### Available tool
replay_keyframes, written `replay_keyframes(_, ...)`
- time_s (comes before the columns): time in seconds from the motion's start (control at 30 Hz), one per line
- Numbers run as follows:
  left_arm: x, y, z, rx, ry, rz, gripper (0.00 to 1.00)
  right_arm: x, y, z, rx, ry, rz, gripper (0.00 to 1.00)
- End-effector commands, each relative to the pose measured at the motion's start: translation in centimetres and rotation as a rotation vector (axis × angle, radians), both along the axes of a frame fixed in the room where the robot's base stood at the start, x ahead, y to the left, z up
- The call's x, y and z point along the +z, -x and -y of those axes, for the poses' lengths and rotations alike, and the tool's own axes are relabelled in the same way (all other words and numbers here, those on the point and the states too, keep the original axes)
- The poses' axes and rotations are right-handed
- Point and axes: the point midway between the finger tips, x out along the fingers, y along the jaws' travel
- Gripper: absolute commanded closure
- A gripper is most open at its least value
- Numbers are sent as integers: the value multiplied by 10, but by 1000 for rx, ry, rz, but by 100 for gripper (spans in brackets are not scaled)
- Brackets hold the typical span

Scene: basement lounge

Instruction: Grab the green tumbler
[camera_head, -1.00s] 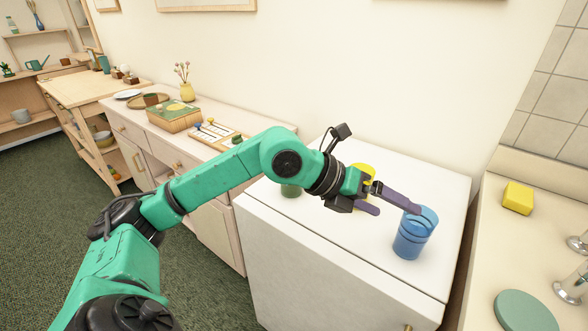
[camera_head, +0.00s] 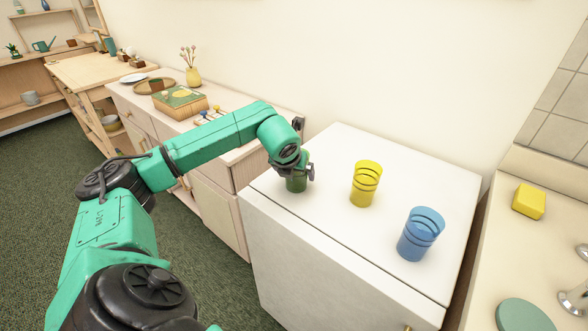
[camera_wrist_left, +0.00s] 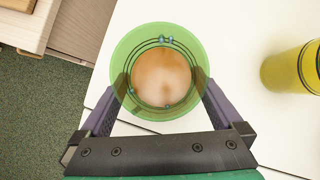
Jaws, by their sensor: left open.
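The green tumbler (camera_head: 296,183) stands upright on the left part of the white cabinet top (camera_head: 330,215). In the left wrist view the green tumbler (camera_wrist_left: 160,108) is seen from above, with a round orange-brown patch showing inside its rim. My left gripper (camera_head: 300,170) is at the tumbler, partly covering it in the head view. In the left wrist view my left gripper (camera_wrist_left: 160,100) is open, with one purple finger on each side of the tumbler. I cannot tell whether the fingers touch it. My right gripper is not in view.
A yellow tumbler (camera_head: 366,184) and a blue tumbler (camera_head: 420,234) stand to the right on the same top. The yellow one (camera_wrist_left: 292,70) also shows in the wrist view. A sideboard with a box (camera_head: 179,102) is at left, and a counter with a yellow sponge (camera_head: 528,201) at right.

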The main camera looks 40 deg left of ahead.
Motion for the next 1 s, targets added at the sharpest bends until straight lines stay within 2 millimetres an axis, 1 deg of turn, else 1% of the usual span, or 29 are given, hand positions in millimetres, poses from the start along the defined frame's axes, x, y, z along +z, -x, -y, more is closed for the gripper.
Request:
replay_keyframes(0.03,-4,-3,-1,-1,2,-1,0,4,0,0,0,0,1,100)
replay_keyframes(0.1,-10,-6,-2,-2,1,0,0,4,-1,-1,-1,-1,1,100)
replay_keyframes(0.27,-11,-7,-2,-2,-1,1,0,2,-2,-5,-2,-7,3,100)
replay_keyframes(0.3,-11,-7,-2,-2,-1,1,8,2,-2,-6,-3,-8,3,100)
replay_keyframes(0.37,-11,-7,-2,-2,-1,1,31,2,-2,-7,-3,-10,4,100)
replay_keyframes(0.4,-11,-7,-2,-1,0,1,46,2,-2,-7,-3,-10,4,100)
replay_keyframes(0.47,-11,-7,-2,-1,0,1,69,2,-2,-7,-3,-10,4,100)
replay_keyframes(0.5,-11,-7,-2,-1,0,1,84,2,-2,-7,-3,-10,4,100)
replay_keyframes(0.53,-11,-7,-2,-1,0,1,96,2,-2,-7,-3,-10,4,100)
replay_keyframes(0.57,-11,-7,-2,-2,1,1,100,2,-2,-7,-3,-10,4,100)
replay_keyframes(0.87,-6,-7,-2,-1,0,4,100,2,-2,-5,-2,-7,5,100)
replay_keyframes(0.97,4,-8,-2,-1,0,8,100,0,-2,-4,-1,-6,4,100)
replay_keyframes(1.0,10,-8,-2,0,0,8,100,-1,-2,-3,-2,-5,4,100)
